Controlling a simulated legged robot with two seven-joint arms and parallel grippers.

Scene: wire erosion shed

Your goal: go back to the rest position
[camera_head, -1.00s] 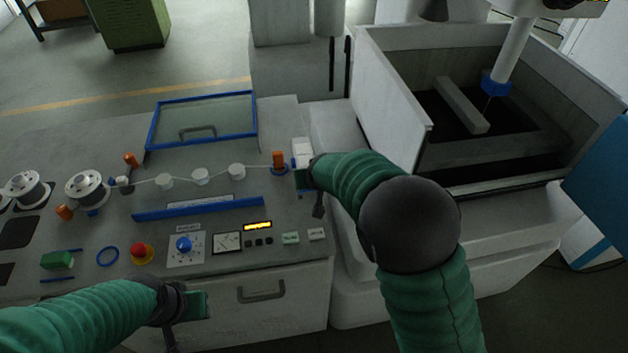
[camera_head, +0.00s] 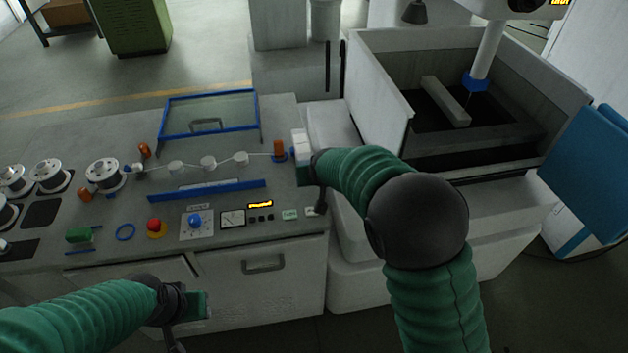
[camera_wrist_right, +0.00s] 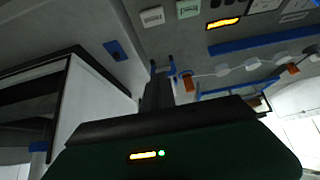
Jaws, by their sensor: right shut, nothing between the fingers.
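My right gripper (camera_head: 319,203) hangs at the right end of the grey console, shown as a dark finger shape below my wrist. In the right wrist view my right gripper (camera_wrist_right: 162,72) is shut and empty, with the console's labels and display beyond the fingertips. I cannot tell whether it touches anything. My left gripper (camera_head: 190,333) is low in front of the console at the picture's bottom; its fingers are mostly cut off or too dark to read, and nothing shows held in it.
The grey console (camera_head: 110,223) carries several spools, a red stop button (camera_head: 156,226), a blue knob (camera_head: 195,221) and a blue-framed glass lid (camera_head: 209,115). An open machine tank (camera_head: 380,75) stands at right, beside a blue panel (camera_head: 590,165). Floor shows behind the console.

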